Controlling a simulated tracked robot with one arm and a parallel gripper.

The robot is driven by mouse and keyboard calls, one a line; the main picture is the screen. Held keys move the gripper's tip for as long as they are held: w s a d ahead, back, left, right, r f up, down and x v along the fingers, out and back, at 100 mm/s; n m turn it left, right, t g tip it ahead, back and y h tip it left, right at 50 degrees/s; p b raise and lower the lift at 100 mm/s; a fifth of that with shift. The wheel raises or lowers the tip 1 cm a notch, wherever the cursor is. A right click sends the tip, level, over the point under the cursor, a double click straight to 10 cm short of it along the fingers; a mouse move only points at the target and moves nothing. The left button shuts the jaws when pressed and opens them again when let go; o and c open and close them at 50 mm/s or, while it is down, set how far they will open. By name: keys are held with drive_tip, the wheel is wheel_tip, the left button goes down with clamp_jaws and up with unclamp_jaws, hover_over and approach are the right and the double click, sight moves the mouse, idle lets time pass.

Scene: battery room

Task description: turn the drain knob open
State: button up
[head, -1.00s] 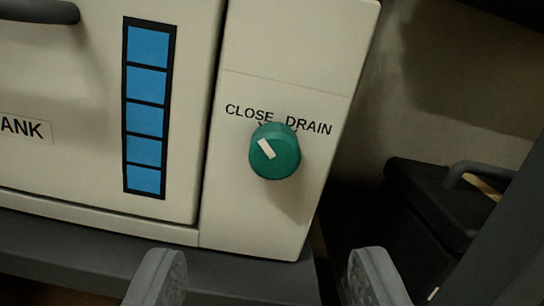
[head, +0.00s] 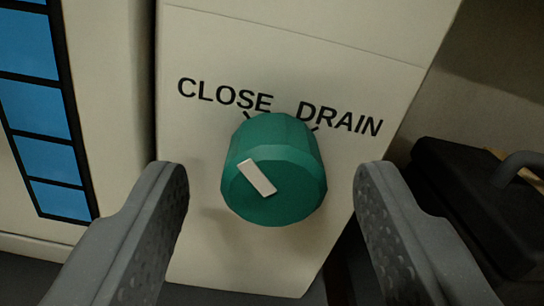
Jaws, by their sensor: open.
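The green drain knob (head: 285,160) sits on the cream panel (head: 310,50), in the middle of the head view. Its white pointer mark (head: 257,178) slants up to the left, toward the CLOSE side. The words CLOSE (head: 225,95) and DRAIN (head: 340,118) are printed above it, each with a short tick partly hidden by the knob. My gripper (head: 272,185) is open, with one grey finger to the left of the knob and one to the right. Clear gaps show between both fingers and the knob. How far the fingertips are from the panel is hard to tell.
A blue segmented level strip (head: 38,115) is on the cabinet front at the left, beyond a vertical seam. A black case with a handle (head: 475,205) stands at the right, past the panel's edge. The panel around the knob is otherwise flat and bare.

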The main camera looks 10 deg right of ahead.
drive_tip(key=shift+w, duration=0.15)
drive_tip(key=c, duration=1)
drive_tip(key=shift+m, duration=0.4)
drive_tip(key=m, duration=0.3)
drive_tip(key=shift+m, duration=0.4)
drive_tip(key=m, duration=0.4)
drive_tip(key=shift+m+b, duration=0.3)
drive_tip(key=shift+b, duration=0.1)
drive_tip(key=m+b, duration=0.1)
drive_tip(key=m, duration=0.3)
drive_tip(key=m+b, duration=0.2)
drive_tip(key=m, duration=0.2)
drive_tip(key=shift+d+m, duration=0.1)
drive_tip(key=shift+m, duration=0.2)
